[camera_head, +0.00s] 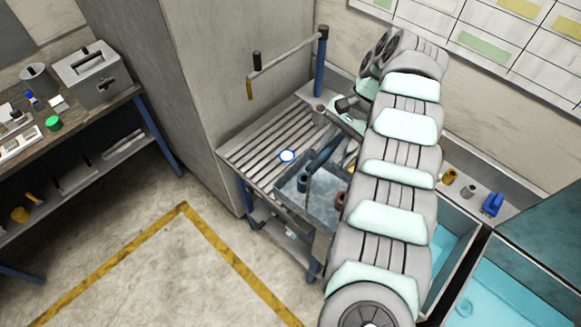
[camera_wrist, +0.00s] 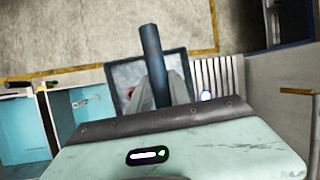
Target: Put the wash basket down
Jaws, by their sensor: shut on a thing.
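The wash basket (camera_head: 322,215) is a grey, square, open-topped basket with a dark blue bar handle (camera_head: 325,152) above it. It is at the right end of the slatted bench, partly hidden by my arm in the head view. Small parts lie in it, among them a dark blue cylinder (camera_head: 303,182) and a reddish ring (camera_head: 340,200). The wrist view shows the basket (camera_wrist: 118,72) below my gripper (camera_wrist: 167,90), which is shut on the handle (camera_wrist: 151,55). I cannot tell whether the basket's underside touches the bench.
The slatted bench (camera_head: 254,155) has bare slats left of the basket, with a small white-and-blue round thing (camera_head: 287,156) on them. A blue post with a rail (camera_head: 321,60) stands behind. Teal tanks (camera_head: 515,285) are at right. A cluttered workbench (camera_head: 75,125) is at left.

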